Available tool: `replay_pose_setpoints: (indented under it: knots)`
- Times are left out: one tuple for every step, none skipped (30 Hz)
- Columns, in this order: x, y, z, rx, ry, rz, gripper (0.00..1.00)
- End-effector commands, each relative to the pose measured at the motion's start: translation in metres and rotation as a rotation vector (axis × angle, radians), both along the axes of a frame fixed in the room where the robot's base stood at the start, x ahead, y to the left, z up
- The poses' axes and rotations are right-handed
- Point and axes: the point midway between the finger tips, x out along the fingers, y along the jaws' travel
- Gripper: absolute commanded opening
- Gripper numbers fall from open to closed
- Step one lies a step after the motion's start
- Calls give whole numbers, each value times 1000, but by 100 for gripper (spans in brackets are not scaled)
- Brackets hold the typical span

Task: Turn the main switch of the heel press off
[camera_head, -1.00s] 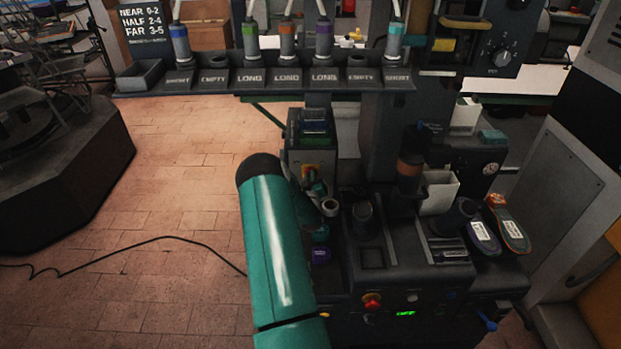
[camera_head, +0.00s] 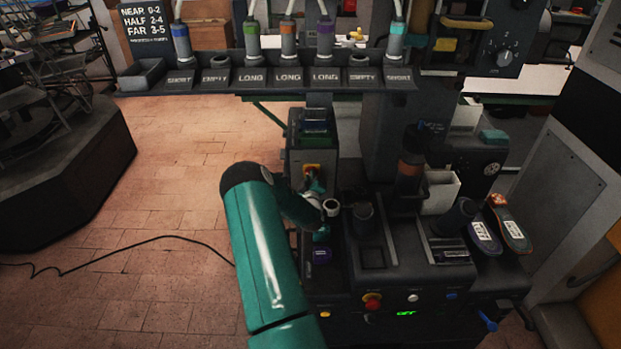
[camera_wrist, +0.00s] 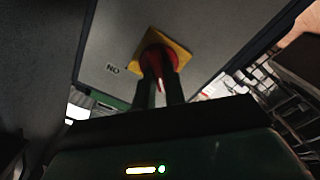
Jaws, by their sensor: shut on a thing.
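The main switch is a red knob on a yellow plate (camera_head: 312,168), on the grey box at the left of the heel press. In the wrist view its red knob (camera_wrist: 158,62) sits between my two dark fingers, in front of the yellow plate (camera_wrist: 177,47). My gripper (camera_wrist: 160,84) is shut on the knob. In the head view my gripper (camera_head: 314,186) is small and partly hidden against the box. A label on the panel (camera_wrist: 112,69) shows upside down beside the plate. The knob's exact angle is hard to tell.
The press table holds a red button (camera_head: 372,302) and a small green display (camera_head: 405,313), too small to read surely. A labelled tool rack (camera_head: 270,78) spans above. Open floor (camera_head: 170,180) is at left, with a cable.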

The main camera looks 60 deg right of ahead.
Motion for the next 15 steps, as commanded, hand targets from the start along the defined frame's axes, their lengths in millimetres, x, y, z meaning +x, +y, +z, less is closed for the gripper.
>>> replay_pose_setpoints:
  knots:
    - [-2,1,-3,5,5,-2,0]
    - [-2,1,-3,5,5,-2,0]
    - [-2,1,-3,5,5,-2,16]
    - [-2,1,-3,5,5,-2,22]
    - [-2,1,-3,5,5,-2,28]
    - [-2,1,-3,5,3,-2,34]
    - [-2,1,-2,4,3,-2,34]
    - [-1,1,-2,3,3,-1,34]
    - [-1,1,-2,3,3,-1,34]
    - [-1,0,-2,3,2,-1,34]
    - [-1,0,-2,3,2,-1,34]
    - [-1,0,-1,2,2,-1,34]
    - [-1,0,-1,3,1,-1,34]
    - [-1,1,-1,2,1,-1,34]
    - [-1,1,-1,2,1,-1,34]
